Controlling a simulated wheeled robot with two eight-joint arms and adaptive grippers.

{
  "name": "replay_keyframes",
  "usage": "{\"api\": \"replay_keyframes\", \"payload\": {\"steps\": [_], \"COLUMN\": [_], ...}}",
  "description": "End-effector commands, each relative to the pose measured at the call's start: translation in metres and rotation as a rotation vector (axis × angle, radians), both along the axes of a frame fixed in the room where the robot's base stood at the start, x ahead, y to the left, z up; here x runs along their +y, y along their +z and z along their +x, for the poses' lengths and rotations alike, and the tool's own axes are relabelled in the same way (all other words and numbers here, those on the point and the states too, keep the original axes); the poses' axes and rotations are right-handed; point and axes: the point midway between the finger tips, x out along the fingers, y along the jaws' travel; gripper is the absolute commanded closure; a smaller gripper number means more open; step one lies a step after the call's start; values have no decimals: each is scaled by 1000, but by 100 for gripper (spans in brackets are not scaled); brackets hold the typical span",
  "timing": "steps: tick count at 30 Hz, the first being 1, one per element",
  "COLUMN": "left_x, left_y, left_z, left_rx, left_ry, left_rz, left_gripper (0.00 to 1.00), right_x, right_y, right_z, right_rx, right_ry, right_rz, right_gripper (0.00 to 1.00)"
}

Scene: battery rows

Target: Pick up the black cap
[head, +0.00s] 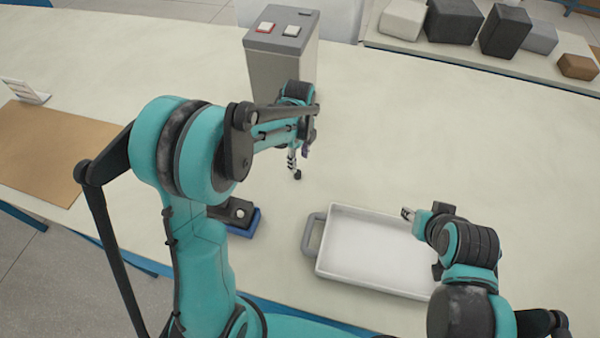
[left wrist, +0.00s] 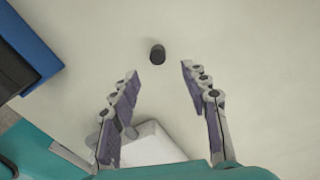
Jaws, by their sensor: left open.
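The black cap (left wrist: 157,54) stands on the pale table in the left wrist view, a short way beyond my left gripper's fingertips and roughly between their lines. My left gripper (left wrist: 160,74) is open, with nothing between its purple-padded fingers. In the head view my left gripper (head: 296,164) points down over the table, between the grey box and the white tray. I cannot clearly tell the cap from the dark fingertips there. My right gripper (head: 408,214) is at the white tray's right side; its jaws are too small to judge.
A white tray (head: 345,274) with a grey handle lies at front right. A grey box (head: 266,72) with red and white buttons stands behind. A blue-based dark device (head: 250,224) sits partly behind my left arm. A brown mat (head: 50,150) lies at left. The middle right table is clear.

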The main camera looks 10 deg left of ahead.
Motion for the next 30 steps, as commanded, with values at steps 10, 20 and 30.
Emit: {"api": "replay_keyframes", "payload": {"steps": [10,20,30], "left_x": [5,5,5], "left_y": [-44,-63,-63], "left_z": [-1,-2,-2], "left_rx": [-2,-2,-2], "left_ry": [4,4,4], "left_rz": [-1,-1,-1], "left_gripper": [54,54,92], "right_x": [0,0,0], "right_y": [-24,-29,-29], "right_z": [0,0,0], "right_rx": [0,0,0], "right_ry": [0,0,0], "right_rz": [0,0,0], "right_gripper": [60,60,60]}}
